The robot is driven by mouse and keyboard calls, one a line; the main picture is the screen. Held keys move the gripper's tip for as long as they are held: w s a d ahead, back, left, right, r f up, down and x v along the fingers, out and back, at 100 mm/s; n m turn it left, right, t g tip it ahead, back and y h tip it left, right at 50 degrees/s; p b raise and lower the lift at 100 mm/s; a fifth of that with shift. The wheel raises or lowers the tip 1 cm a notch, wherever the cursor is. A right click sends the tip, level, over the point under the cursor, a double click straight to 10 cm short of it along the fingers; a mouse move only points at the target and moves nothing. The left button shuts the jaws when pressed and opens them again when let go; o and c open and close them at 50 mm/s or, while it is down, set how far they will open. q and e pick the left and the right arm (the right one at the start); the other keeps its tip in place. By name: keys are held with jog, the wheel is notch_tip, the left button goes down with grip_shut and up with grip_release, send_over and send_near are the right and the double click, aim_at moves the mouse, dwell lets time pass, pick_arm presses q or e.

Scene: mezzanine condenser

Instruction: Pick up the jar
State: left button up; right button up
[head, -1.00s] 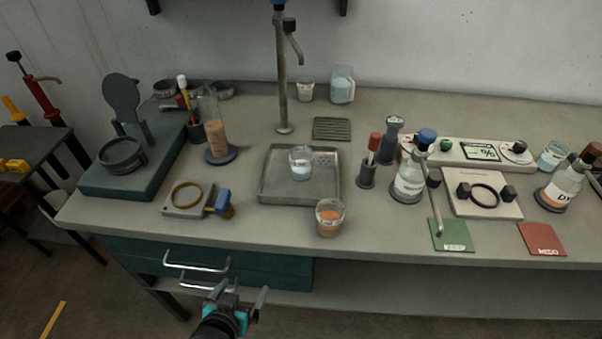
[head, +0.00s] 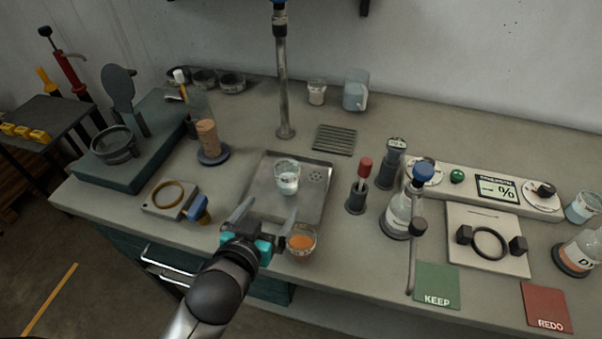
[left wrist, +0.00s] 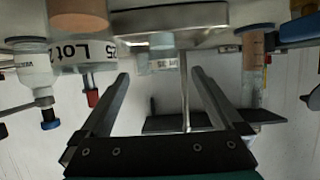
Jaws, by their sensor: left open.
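A clear jar with pale blue contents (head: 287,178) stands upright in the metal tray (head: 262,203). A second clear jar with orange contents (head: 301,243) stands on the bench in front of the tray; I cannot tell which one the task means. My left gripper (head: 265,214) is open and empty, fingers pointing towards the tray, just left of the orange jar. The left wrist view looks upside down: the orange jar with its lot label (left wrist: 82,50) is at top left, and the pale blue jar (left wrist: 160,58) lies beyond the open fingers (left wrist: 160,74). My right gripper is not in view.
A ring on a plate with a blue knob (head: 168,197) is left of the gripper. A tap column (head: 283,90) rises behind the tray. A red-topped bottle (head: 359,188) and a blue-capped flask (head: 398,213) stand to the right. Green (head: 437,285) and red (head: 546,306) cards lie at front right.

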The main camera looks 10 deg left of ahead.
aim_at(284, 184)
pick_arm(q)
jog(key=x, duration=0.4)
jog(key=shift+a, duration=0.25)
jog(key=b+x, duration=0.1)
jog(key=x, duration=0.2)
jog(key=shift+w+f, duration=0.2)
jog(key=shift+f, duration=0.05)
jog(key=shift+w+d+f, duration=0.1)
jog(key=shift+w+f, duration=0.15)
jog(key=shift+w, duration=0.4)
jog(key=shift+b+x, duration=0.65)
jog(key=shift+x, duration=1.85)
jog(key=shift+r, duration=0.1)
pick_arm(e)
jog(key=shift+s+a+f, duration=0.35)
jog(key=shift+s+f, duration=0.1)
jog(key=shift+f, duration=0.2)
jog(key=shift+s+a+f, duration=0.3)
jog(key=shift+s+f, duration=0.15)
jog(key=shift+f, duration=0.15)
pick_arm(q)
grip_shut()
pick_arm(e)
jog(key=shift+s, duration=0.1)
pick_arm(q)
jog(key=shift+r, duration=0.1)
